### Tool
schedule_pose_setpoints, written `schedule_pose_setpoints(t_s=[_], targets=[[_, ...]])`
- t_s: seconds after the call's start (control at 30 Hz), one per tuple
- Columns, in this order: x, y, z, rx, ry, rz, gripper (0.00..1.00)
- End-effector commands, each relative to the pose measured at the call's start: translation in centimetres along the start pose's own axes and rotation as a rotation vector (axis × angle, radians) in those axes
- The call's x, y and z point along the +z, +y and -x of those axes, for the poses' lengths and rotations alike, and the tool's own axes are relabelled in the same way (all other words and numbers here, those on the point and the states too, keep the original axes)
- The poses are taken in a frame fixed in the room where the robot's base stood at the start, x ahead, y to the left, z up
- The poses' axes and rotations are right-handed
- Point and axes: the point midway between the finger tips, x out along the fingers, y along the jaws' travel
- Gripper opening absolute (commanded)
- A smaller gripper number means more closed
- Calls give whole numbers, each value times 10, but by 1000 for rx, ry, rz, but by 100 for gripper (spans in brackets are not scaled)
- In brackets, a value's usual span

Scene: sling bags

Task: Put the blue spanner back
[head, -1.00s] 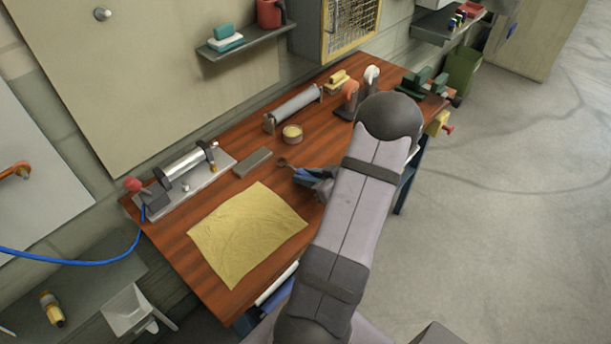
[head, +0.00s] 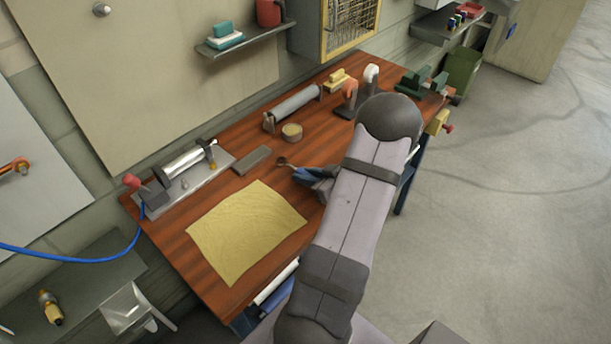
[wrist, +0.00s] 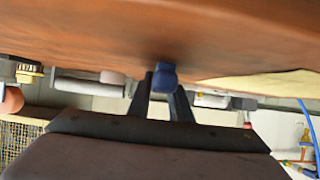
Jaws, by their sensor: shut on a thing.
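The blue spanner (head: 301,173) has a blue handle and a dark metal head, which points to the upper left in the head view. My gripper (head: 309,178) is shut on its handle over the workbench. In the wrist view the blue end of the spanner (wrist: 165,76) shows between the two dark fingers of my gripper (wrist: 163,98). My arm hides part of the handle and gripper in the head view. I cannot tell whether the spanner touches the bench top.
The wooden workbench (head: 236,143) carries a yellow cloth (head: 246,230), a grey block (head: 252,160), a round tin (head: 292,132), a grey roller (head: 292,106) and a clamp-like device on a metal plate (head: 223,161). A green vise-like tool (head: 424,82) stands at the far end. Bare wood surrounds the spanner's head.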

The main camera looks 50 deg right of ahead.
Motion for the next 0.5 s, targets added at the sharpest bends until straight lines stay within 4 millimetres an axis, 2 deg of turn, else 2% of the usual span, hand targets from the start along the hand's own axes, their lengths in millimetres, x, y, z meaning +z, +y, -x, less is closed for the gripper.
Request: schedule_pose_setpoints(t_s=[0.03, 0.33, 0.37, 0.4, 0.43, 0.5], targets=[[16, -6, -3, -9, -34, -10, 0], [17, -7, -4, -12, -34, -8, 0], [17, -7, -4, -12, -34, -8, 21], [17, -7, -4, -12, -35, -8, 30], [17, -7, -4, -12, -35, -8, 38], [17, -7, -4, -12, -35, -9, 40]])
